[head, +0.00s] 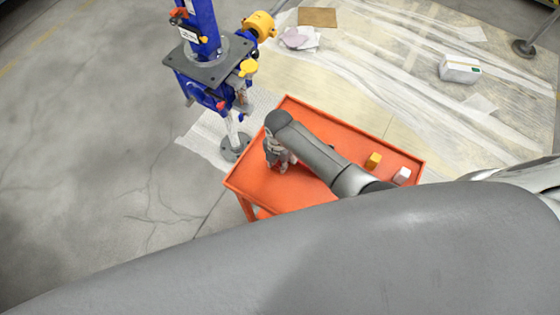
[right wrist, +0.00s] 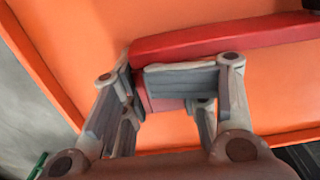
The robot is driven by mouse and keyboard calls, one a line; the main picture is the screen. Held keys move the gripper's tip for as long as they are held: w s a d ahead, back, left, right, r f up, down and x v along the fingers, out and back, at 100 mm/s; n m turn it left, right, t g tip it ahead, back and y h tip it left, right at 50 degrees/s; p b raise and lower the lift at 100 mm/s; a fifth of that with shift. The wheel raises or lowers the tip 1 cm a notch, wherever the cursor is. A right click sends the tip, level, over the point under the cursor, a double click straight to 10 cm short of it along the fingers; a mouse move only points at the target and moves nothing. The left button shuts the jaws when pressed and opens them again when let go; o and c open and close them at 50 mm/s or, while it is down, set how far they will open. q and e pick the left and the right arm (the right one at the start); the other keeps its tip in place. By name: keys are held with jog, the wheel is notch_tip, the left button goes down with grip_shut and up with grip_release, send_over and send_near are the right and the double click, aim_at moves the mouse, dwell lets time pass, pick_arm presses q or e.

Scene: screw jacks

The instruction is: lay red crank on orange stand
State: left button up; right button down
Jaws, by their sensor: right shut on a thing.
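The orange stand (head: 330,143) is a low table with a raised rim, in the middle of the head view; its surface also fills much of the right wrist view (right wrist: 85,30). My right gripper (head: 280,163) is low over the left part of the stand. In the right wrist view its fingers (right wrist: 155,100) are shut on the red crank (right wrist: 225,38). The crank's long bar runs to the right past the fingers, over the orange surface. Whether it touches the surface I cannot tell. In the head view my gripper and arm largely hide the crank. My left gripper is not in view.
A yellow-orange block (head: 374,160) and a whitish block (head: 402,175) are on the stand's right part. A blue screw jack (head: 208,60) with a dark plate stands behind and left of the stand. A white box (head: 459,69) lies on the floor sheeting at back right.

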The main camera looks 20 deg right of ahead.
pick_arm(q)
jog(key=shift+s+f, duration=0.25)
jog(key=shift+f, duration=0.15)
pick_arm(e)
jog(key=shift+s+f, duration=0.7)
jog(key=shift+f, duration=0.2)
jog(key=c, duration=1.2)
grip_release()
jog(key=shift+w, duration=0.1)
jog(key=shift+c, duration=0.2)
jog(key=o, duration=0.5)
jog(key=shift+w+a+f, duration=0.1)
jog(key=shift+w+f, duration=0.15)
jog(key=shift+w, duration=0.3)
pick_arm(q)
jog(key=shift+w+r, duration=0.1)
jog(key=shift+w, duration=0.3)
pick_arm(e)
jog(key=shift+r, duration=0.1)
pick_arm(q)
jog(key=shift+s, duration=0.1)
pick_arm(e)
jog(key=shift+s, duration=0.2)
jog(key=shift+w+r, duration=0.15)
jog(key=shift+r, duration=0.4)
notch_tip(320, 180, up, 11)
jog(key=shift+w+r, duration=0.1)
jog(key=shift+r, duration=0.05)
